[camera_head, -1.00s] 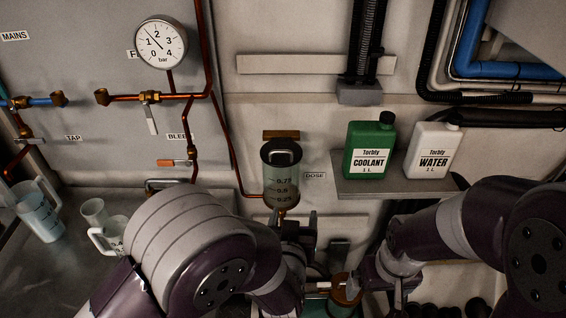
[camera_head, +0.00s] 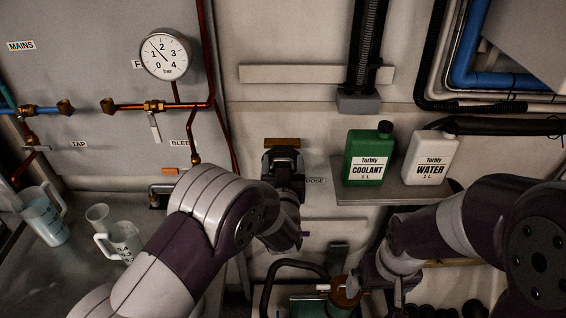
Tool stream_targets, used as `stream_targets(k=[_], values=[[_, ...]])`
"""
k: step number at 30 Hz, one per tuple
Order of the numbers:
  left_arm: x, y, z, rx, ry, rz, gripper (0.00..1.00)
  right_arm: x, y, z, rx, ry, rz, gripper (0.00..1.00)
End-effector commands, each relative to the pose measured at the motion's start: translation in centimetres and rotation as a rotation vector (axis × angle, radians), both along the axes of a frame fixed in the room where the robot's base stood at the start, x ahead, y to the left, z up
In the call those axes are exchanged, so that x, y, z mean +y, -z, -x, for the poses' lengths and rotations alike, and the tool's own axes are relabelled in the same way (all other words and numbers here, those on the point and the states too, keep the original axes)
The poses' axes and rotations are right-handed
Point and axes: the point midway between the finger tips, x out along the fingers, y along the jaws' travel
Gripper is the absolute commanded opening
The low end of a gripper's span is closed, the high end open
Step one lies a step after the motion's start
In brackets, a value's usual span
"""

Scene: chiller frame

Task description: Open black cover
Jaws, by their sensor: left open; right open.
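My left gripper (camera_head: 284,165) is open and up at the clear dosing cylinder below the brown wall block (camera_head: 281,142). The hand and wrist cover the cylinder and its black lid with the grey handle, so I cannot tell whether the fingers touch the lid. My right gripper (camera_head: 341,288) is open at the lower middle, beside a copper-brown round part (camera_head: 349,299). I cannot tell whether it touches that part.
A green coolant bottle (camera_head: 368,157) and a white water bottle (camera_head: 430,158) stand on a grey shelf (camera_head: 390,194) to the right. Clear jugs (camera_head: 42,216) stand on the left bench. A pressure gauge (camera_head: 164,48) and copper pipes (camera_head: 205,55) line the wall.

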Motion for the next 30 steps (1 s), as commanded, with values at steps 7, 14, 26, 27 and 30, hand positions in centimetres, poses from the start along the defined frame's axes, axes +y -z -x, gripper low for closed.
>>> stream_targets(k=[7,14,26,27,30], values=[[0.0,0.0,0.0,0.001,0.000,0.000,0.61,0.0,0.0,0.0,0.000,0.000,0.000,1.00],[0.0,0.0,0.0,0.001,0.001,-0.001,0.09,0.0,0.0,0.0,0.000,0.000,0.000,1.00],[-0.1,-0.8,-0.2,-0.004,0.002,0.001,0.09,0.0,-0.1,0.0,0.000,0.000,0.000,1.00],[-0.1,-0.9,-0.2,-0.005,0.002,0.001,0.09,0.0,-0.1,0.0,0.000,0.000,0.000,1.00],[-0.1,-1.4,-0.3,-0.007,0.002,0.002,0.10,0.0,-0.2,0.0,0.000,0.000,0.000,1.00]])
